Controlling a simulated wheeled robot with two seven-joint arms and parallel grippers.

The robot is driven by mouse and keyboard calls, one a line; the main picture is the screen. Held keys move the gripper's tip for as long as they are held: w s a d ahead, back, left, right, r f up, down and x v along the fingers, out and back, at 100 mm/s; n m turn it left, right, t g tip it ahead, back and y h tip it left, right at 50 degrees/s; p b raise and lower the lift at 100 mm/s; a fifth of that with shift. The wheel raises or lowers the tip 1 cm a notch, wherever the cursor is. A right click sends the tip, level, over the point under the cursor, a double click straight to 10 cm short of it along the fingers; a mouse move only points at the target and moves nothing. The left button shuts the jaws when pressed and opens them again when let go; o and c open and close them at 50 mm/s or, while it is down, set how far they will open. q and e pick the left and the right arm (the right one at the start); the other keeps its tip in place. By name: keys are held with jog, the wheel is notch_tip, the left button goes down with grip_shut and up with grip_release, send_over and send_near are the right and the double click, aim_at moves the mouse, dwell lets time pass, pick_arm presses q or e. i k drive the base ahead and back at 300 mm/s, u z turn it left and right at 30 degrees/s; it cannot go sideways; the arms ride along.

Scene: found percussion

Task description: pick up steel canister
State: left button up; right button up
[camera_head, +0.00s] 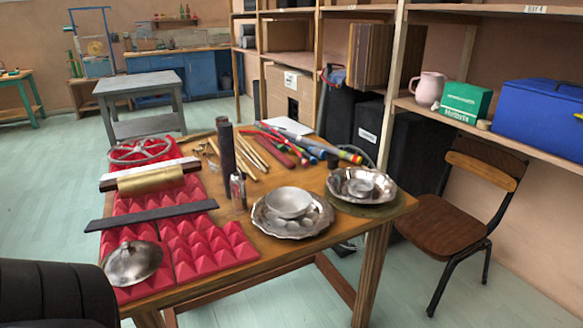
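A small shiny steel canister (238,190) stands upright near the middle of the wooden table (262,232). A tall dark cylinder (226,147) stands close behind it and to its left. A silver tray with a bowl (290,203) is to the canister's right, with a small gap between. The canister's front side is in plain sight. Neither of my grippers is in view.
Red pyramid foam (215,243) covers the table's left side, with a dark bar (150,215), a brass-coloured cylinder (152,180) and a metal dome (132,262) on it. Sticks and coloured tubes lie behind. A second silver dish (361,185) is at right. A chair (455,205) stands beyond.

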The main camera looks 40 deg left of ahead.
aim_at(237, 180)
jog(key=i, duration=1.25)
jog(key=u, duration=3)
